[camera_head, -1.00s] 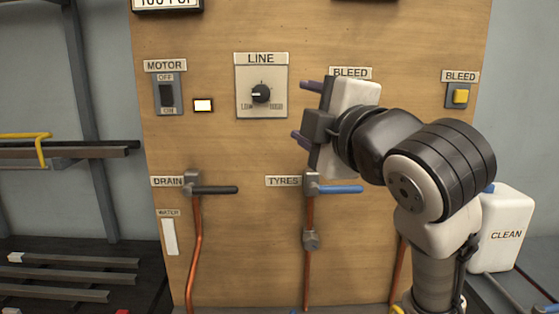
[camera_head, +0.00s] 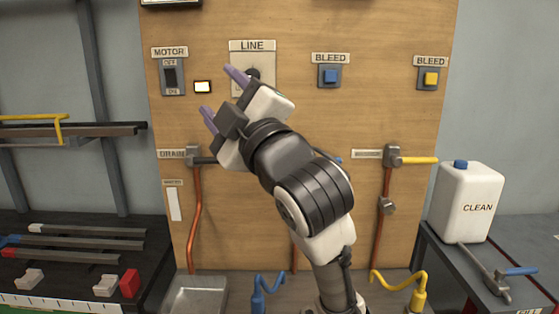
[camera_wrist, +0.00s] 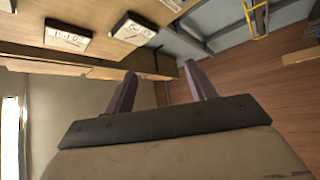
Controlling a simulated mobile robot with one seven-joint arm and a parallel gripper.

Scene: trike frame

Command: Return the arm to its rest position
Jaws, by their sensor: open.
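My gripper (camera_head: 221,95) is raised in front of the wooden panel, at the left of my arm in the head view. Its two purple fingers point up and left and stand apart with nothing between them. In the wrist view the fingers (camera_wrist: 162,90) are also spread and empty. The gripper partly covers the LINE knob and the arm hides part of the pipe and valve in the panel's middle.
The wooden panel (camera_head: 330,210) carries a MOTOR switch (camera_head: 172,77), a blue BLEED button (camera_head: 330,76) and a yellow one (camera_head: 430,78). A white CLEAN can (camera_head: 468,205) stands at the right. A rack of bars (camera_head: 90,245) is at the left.

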